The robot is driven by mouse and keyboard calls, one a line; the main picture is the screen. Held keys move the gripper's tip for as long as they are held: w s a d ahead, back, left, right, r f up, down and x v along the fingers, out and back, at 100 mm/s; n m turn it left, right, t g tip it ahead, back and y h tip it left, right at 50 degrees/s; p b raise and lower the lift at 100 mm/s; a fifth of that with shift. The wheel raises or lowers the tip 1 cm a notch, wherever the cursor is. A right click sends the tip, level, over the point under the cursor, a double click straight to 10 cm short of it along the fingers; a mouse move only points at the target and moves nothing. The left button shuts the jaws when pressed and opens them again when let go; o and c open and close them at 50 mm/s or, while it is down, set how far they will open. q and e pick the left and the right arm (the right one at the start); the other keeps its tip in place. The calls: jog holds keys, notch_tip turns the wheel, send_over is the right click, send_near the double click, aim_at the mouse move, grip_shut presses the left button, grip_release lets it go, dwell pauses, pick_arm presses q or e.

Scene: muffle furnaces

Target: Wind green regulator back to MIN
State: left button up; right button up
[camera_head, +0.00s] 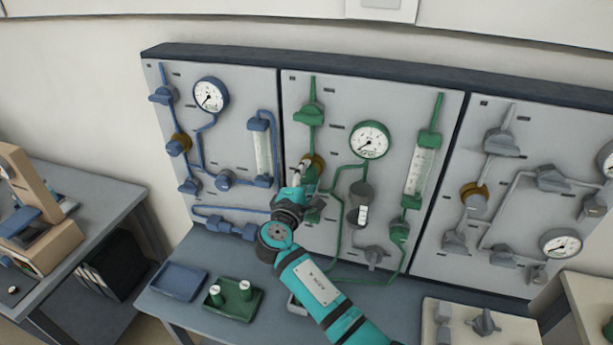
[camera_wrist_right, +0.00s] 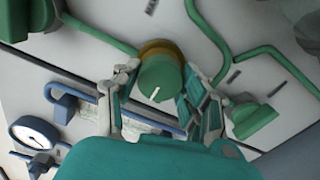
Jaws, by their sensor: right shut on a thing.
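The green regulator (camera_head: 311,178) is on the middle panel, with a brass collar (camera_head: 319,160) behind its knob. My right gripper (camera_head: 302,176) reaches it from the front and partly hides it. In the right wrist view the green knob (camera_wrist_right: 158,76) sits between the two fingers of my right gripper (camera_wrist_right: 160,84), which is shut on it. A short white mark on the knob's face points down and slightly left in that view. The scale around the knob is not readable. A green-lined gauge (camera_head: 370,139) is up and right of the regulator. My left gripper is out of view.
A blue-piped panel (camera_head: 212,140) is at left, a grey-piped panel (camera_head: 520,190) at right. A green tray (camera_head: 233,301) and a blue tray (camera_head: 179,281) lie on the bench below.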

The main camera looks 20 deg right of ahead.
jog(key=shift+r, duration=0.1)
jog(key=o, duration=1.2)
jog(key=shift+s+a, duration=0.1)
jog(key=v, duration=1.1)
jog(key=shift+s+a, duration=0.2)
jog(key=shift+s, duration=0.05)
